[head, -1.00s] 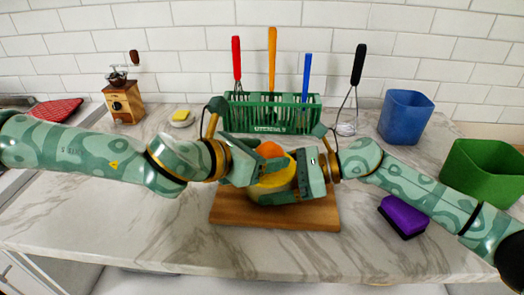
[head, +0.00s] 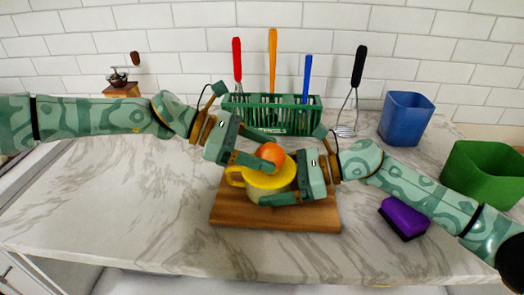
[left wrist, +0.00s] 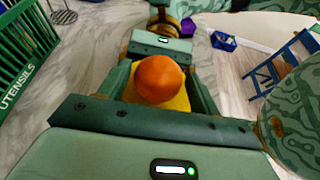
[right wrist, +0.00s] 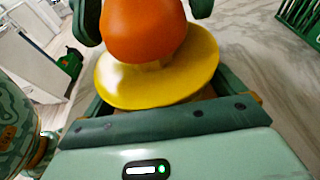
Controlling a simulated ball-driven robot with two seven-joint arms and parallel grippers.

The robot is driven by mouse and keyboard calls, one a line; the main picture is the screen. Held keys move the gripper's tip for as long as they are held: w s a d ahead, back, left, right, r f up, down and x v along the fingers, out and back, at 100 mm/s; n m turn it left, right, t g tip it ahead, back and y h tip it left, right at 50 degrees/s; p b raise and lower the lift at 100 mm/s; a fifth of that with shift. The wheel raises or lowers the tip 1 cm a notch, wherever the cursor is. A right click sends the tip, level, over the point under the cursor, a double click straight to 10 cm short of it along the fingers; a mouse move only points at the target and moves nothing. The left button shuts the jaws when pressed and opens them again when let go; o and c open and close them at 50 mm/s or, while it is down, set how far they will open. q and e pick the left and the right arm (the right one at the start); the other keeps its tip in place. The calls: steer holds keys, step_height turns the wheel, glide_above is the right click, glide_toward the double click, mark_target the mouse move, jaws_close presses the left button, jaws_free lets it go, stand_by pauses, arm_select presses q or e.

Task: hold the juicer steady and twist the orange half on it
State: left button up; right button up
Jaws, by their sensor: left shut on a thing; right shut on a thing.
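The orange half (head: 270,153) sits over the middle of the yellow top. My left gripper (head: 266,158) comes from the upper left and is shut on the orange half; its fingers flank the orange (left wrist: 160,79) in the left wrist view. My right gripper (head: 283,184) is shut on the juicer body from the right. In the right wrist view the orange (right wrist: 145,30) is above the yellow disc (right wrist: 158,75), with a little of the cone showing between them.
A blue bin (head: 406,117), a green bin (head: 484,175) and a purple sponge (head: 403,218) are at the right. The front-left counter is clear.

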arm_select(q)
steer(key=shift+w+a+f+m+g, duration=0.1)
steer(key=shift+f+m+g, duration=0.05)
steer(key=shift+m+g, duration=0.5)
steer(key=shift+f+m+g, duration=0.15)
steer(key=shift+m+g, duration=0.3)
steer(key=shift+g, duration=0.3)
arm_select(e)
steer(key=shift+r, duration=0.1)
arm_select(q)
steer(key=n+t, duration=0.2)
steer(key=s+n+t, duration=0.1)
steer(key=n+t, duration=0.1)
steer(key=shift+t, duration=0.3)
steer(key=n+t, duration=0.1)
steer(key=n+t+y, duration=0.1)
steer(key=t, duration=0.1)
steer(key=n+t, duration=0.1)
steer(key=n, duration=0.1)
steer(key=shift+s+d+r+t+y, duration=0.25)
steer(key=shift+s+d+t+y, duration=0.05)
steer(key=shift+d, duration=0.1)
steer(key=n+t+y, duration=0.2)
steer(key=n+t, duration=0.1)
steer(key=shift+a+f, duration=0.1)
